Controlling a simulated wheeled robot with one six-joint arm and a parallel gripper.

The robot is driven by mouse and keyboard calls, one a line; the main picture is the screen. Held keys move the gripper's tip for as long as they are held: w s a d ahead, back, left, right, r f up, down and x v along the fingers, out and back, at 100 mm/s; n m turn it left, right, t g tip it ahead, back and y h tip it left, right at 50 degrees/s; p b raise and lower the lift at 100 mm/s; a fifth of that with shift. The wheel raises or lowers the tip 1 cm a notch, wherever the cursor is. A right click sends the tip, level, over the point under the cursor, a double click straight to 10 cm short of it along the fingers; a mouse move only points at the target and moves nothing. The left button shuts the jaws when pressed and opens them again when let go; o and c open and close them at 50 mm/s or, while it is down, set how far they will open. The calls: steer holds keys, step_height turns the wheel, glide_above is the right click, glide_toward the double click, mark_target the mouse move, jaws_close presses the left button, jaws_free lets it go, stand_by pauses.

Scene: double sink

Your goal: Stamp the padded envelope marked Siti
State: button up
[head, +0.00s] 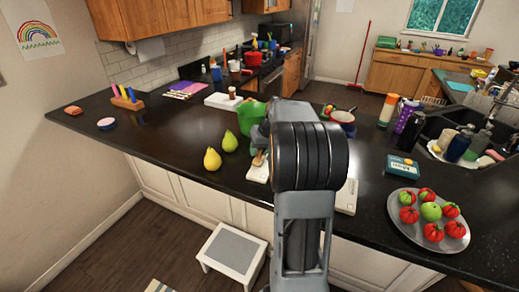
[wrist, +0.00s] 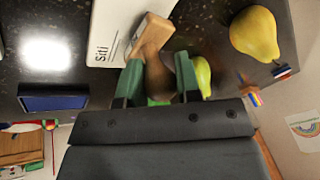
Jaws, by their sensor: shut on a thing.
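My gripper (wrist: 158,66) is shut on a wooden stamp (wrist: 153,37), its brown handle between the green finger pads. The stamp's pale wooden head overlaps a white envelope (wrist: 105,22) marked "Siti" in the wrist view. I cannot tell whether the stamp touches it. A greyish mark shows beside the stamp head, partly covered. In the head view my arm hides most of the gripper; the stamp (head: 258,158) shows at its left, over a white piece (head: 256,174) on the counter. Another white part (head: 347,199) shows right of my arm; I cannot tell whether they are one.
A yellow pear (head: 212,160) and a green pear (head: 229,142) stand close on the left. A blue box (head: 403,167) and a plate of fruit (head: 462,238) lie to the right.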

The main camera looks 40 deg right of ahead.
steer(key=shift+f+b, duration=0.6)
stand_by(2.1)
steer(key=shift+r, duration=0.1)
steer(key=shift+r+p, duration=2.3)
steer(key=shift+r, duration=1.15)
